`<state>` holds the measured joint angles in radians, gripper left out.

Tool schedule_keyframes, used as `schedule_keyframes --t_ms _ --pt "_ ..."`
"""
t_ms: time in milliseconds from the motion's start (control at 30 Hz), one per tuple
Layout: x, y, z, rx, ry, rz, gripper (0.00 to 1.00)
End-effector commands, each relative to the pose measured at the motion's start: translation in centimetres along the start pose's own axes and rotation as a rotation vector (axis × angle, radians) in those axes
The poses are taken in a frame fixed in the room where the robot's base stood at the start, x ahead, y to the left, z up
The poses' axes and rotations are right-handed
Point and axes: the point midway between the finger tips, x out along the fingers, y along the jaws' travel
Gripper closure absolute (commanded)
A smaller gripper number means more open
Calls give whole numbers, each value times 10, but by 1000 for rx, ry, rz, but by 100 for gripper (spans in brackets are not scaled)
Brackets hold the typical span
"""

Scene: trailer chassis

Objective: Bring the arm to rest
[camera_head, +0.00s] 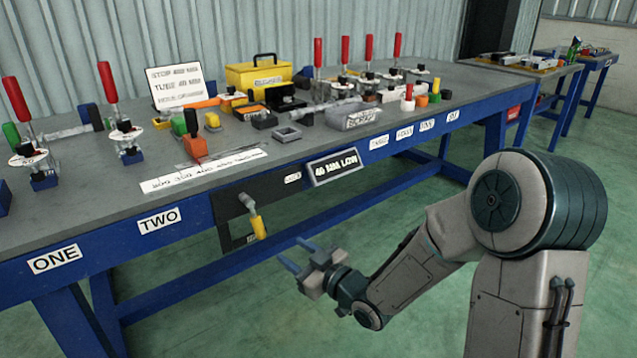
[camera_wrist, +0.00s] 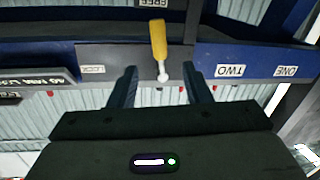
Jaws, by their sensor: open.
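My arm reaches in from the right in the head view, over the green floor in front of the bench. My gripper (camera_head: 296,254) is open and empty, with its two blue fingers pointing at the bench front. In the wrist view the fingers (camera_wrist: 160,72) stand apart with nothing gripped between them. A lever with a yellow handle (camera_head: 258,227) hangs downward on a dark panel (camera_head: 229,207) under the bench edge. The lever also shows beyond the fingertips in the upside-down wrist view (camera_wrist: 158,40), its handle towards the FREE label. The fingers appear clear of it.
The blue-framed workbench (camera_head: 330,137) holds several red-handled clamps, a yellow toolbox (camera_head: 258,73), a white sign (camera_head: 176,84) and small parts. Labels ONE (camera_head: 55,260), TWO (camera_head: 159,221) and 40 MM LOW (camera_head: 334,167) mark its front. Open green floor lies in front.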

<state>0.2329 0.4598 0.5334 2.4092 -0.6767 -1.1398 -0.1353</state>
Motion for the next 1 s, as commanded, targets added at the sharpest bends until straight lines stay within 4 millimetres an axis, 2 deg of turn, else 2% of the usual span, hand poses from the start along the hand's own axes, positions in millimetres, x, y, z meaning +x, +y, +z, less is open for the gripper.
schedule_keyframes --t_ms 167,367,500,700,833,1000 --pt "-8 18 -23 -31 -123 43 56" --pt "-43 60 -61 -55 -400 173 56" --pt "-80 86 -92 -30 -583 282 56" --pt "-143 110 -147 64 -806 442 56" --pt "-188 114 -186 161 -928 535 56" --pt "-244 103 -242 327 -1060 629 56"
